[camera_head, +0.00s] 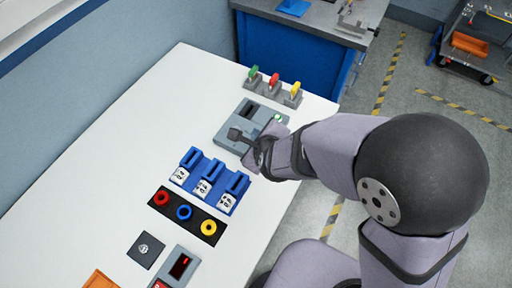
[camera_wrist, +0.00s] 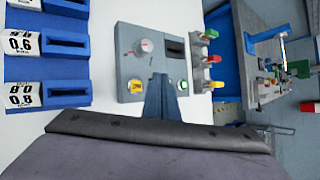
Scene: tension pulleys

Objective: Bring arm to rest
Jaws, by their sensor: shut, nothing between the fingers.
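My gripper (camera_head: 237,134) is over the grey control box (camera_head: 222,122) on the white table in the head view. In the wrist view its fingers (camera_wrist: 160,82) are together, with nothing held, and point at the box. In the head view the button (camera_head: 278,118) looks lit. My arm reaches in from the right and hides part of the box and table edge. Contact between the fingers and the box cannot be told.
A blue slotted rack (camera_head: 211,180) with white number labels stands in front of the box. A black strip (camera_head: 187,213) holds red, blue and yellow rings. Green, red and yellow-topped grey pieces (camera_head: 274,84) stand behind. The table's left side (camera_head: 100,150) is clear.

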